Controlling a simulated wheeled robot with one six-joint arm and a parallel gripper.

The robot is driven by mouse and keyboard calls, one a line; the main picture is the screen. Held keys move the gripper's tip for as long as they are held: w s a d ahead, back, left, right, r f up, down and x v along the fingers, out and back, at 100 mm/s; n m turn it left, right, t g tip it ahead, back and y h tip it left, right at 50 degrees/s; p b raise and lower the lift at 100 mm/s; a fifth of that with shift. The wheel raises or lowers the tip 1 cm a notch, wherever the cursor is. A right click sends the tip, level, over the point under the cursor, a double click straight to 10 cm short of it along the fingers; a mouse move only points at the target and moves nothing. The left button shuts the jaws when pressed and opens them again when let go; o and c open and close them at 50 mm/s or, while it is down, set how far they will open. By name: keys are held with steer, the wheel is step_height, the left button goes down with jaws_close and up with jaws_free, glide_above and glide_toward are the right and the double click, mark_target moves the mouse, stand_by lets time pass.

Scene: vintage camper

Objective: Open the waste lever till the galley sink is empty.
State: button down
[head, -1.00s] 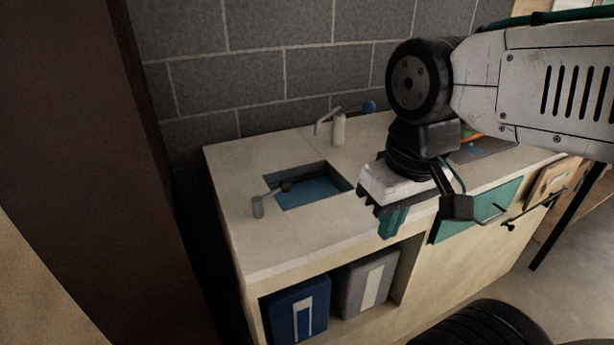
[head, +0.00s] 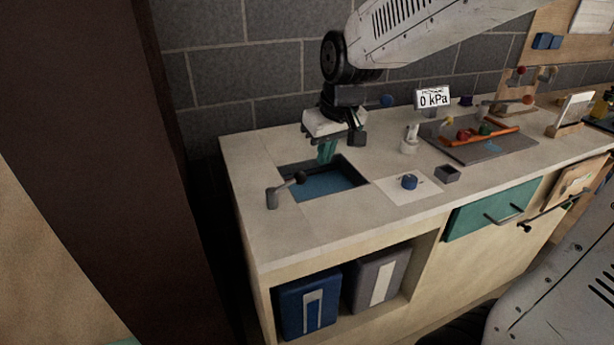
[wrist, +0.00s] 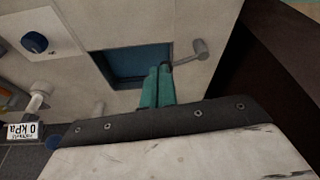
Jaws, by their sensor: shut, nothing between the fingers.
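The waste lever (head: 272,198) is a short grey post with an arm ending in a dark knob, at the left edge of the galley sink (head: 345,163). Its arm slants up toward the basin. Blue water (head: 328,185) shows in the sink; its depth is hard to tell. My gripper (head: 326,158) is shut and empty, its teal fingers pointing down over the back of the sink, right of the lever knob and apart from it. In the wrist view, the fingers (wrist: 160,72) overlap the sink's edge, with the lever (wrist: 200,48) beside them; its knob is partly hidden.
A blue knob (head: 409,181) on a white plate sits right of the sink. A gauge reads 0 kPa (head: 433,97), near a pale fixture (head: 409,140). A grey tray (head: 478,150) with colored items lies farther right. A dark brown panel (head: 80,150) stands at left.

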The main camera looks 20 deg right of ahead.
steer(key=shift+w, duration=0.2)
steer(key=x, duration=0.9)
steer(key=shift+f, duration=0.25)
steer(key=w, duration=0.1)
steer(key=w+f, duration=0.1)
steer(key=w, duration=0.1)
steer(key=shift+w+a+f, duration=0.1)
steer(key=shift+a, duration=0.1)
steer(key=shift+w+a+f, duration=0.1)
steer(key=shift+w, duration=0.4)
steer(key=shift+a, duration=0.1)
